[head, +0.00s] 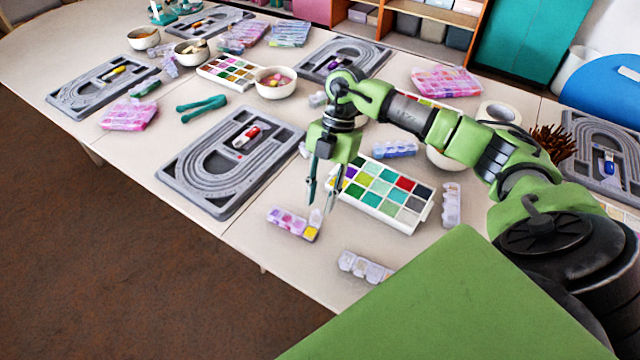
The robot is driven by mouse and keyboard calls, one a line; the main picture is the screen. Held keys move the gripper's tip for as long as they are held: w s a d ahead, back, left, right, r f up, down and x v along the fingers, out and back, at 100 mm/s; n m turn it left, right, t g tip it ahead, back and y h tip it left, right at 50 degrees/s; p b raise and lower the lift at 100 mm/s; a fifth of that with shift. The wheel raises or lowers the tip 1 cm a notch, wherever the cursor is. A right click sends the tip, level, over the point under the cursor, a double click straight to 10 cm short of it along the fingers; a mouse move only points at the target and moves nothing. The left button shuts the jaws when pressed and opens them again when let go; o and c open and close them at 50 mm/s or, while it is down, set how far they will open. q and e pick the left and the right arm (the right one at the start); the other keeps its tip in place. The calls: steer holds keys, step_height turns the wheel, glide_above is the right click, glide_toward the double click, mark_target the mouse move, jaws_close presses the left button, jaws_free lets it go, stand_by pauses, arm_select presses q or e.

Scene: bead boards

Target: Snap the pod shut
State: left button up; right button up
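A small bead pod strip (286,221) lies on the table near its front edge, left of the colour tray. Its compartments show purple and pink contents, with yellow at the right end. At that end a small clear lid (316,217) appears to stand raised. My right gripper (321,197) points down just above this end, its two fingers apart with nothing seen between them. Whether a fingertip touches the lid cannot be told. My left gripper is not in view.
A white tray of coloured squares (424,222) sits close on the right. Other clear pod strips (364,267) lie nearby. A grey bead board (190,178) is to the left, with green pliers (203,107) behind. The table's front edge is close to the pod.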

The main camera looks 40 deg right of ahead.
steer(key=shift+s+a+f, duration=0.1)
steer(key=shift+a+f, duration=0.05)
steer(key=shift+f, duration=0.4)
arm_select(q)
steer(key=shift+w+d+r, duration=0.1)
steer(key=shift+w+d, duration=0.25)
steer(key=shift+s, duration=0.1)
arm_select(e)
jaws_close()
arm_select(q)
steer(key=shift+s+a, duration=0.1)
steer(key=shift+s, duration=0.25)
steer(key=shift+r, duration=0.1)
arm_select(e)
steer(key=shift+a+r, duration=0.1)
